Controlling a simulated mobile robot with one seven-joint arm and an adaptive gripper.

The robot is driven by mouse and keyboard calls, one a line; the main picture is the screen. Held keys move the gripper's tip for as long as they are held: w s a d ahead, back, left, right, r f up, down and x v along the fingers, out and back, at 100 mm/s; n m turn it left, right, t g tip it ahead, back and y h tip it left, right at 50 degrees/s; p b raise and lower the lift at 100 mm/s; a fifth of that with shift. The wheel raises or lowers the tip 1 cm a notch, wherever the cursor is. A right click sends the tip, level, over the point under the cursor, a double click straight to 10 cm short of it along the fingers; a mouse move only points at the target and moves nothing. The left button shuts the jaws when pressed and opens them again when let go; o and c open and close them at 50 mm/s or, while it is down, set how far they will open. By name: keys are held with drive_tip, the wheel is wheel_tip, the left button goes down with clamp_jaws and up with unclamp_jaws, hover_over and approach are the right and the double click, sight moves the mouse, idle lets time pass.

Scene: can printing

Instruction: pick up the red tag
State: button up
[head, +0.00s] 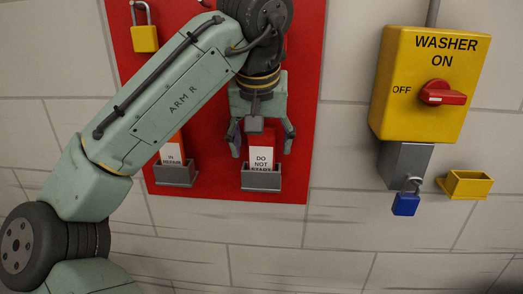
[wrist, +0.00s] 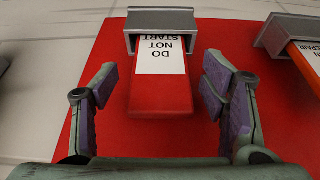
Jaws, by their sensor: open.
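The red tag (wrist: 161,92) carries a white label reading "DO NOT START". It stands in a small grey holder (head: 262,180) low on the red board, and its label (head: 261,158) shows just below my gripper in the head view. In the wrist view the holder (wrist: 161,20) is at the top and the tag reaches down between my fingers. My gripper (wrist: 160,88) is open, with one finger on each side of the tag and a gap on both sides. In the head view my gripper (head: 261,140) points down and partly hides the tag's upper part.
An orange tag (head: 171,150) reading "IN REPAIR" stands in another grey holder (head: 176,174) to the left. A yellow padlock (head: 144,38) hangs above. Right are the yellow washer switch box (head: 425,80), a blue padlock (head: 406,203) and an empty yellow holder (head: 466,184).

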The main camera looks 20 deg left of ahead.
drive_tip(key=shift+f, duration=0.5)
drive_tip(key=shift+c, duration=0.4)
drive_tip(key=c, duration=1.1)
drive_tip(key=shift+o, duration=0.2)
drive_tip(key=shift+r, duration=0.2)
